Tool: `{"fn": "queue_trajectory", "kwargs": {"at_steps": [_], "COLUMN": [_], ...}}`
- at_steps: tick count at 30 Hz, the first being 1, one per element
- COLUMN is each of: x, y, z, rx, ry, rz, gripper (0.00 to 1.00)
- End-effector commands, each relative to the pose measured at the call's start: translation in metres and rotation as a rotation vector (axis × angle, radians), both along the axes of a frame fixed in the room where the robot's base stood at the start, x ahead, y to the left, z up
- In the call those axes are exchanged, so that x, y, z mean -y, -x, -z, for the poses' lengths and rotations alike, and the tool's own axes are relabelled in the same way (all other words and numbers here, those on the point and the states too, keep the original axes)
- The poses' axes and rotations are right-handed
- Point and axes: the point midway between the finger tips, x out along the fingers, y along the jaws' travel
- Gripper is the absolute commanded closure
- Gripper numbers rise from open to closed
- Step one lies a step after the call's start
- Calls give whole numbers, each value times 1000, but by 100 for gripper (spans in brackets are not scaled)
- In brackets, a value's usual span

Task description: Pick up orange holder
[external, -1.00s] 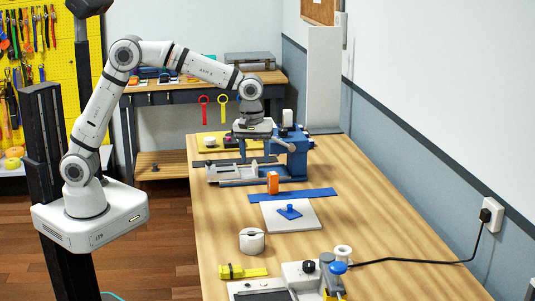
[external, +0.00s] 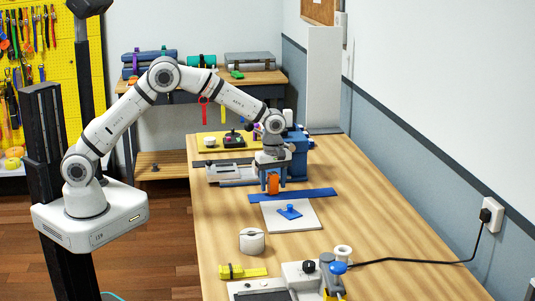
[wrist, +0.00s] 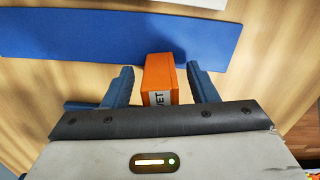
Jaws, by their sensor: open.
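The orange holder (external: 273,184) is a small upright block on the wooden bench, beside the blue strip. In the wrist view the orange holder (wrist: 160,76) has a white label with dark letters and stands between the two blue fingers. My gripper (external: 272,182) is over it, pointing down. In the wrist view my gripper (wrist: 161,82) is open, with a gap on each side of the holder. The holder's lower part is hidden there by the gripper body.
A blue strip (external: 318,193) lies close to the holder. A white board (external: 300,222) with a blue knobbed piece (external: 290,212) lies in front. A blue machine (external: 299,160) stands behind. A white roll (external: 252,241) and a yellow item (external: 241,272) are nearer. The bench's right side is clear.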

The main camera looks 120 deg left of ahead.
Motion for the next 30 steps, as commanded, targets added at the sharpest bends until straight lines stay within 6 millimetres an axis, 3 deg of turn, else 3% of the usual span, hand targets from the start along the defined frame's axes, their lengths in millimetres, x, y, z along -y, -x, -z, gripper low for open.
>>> {"fn": "queue_trajectory", "kwargs": {"at_steps": [8,26,30], "x": [0,0,0], "y": [0,0,0], "z": [4,4,3], "rx": [0,0,1], "ry": [0,0,-1], "rz": [1,1,1], "gripper": [47,96,98]}}
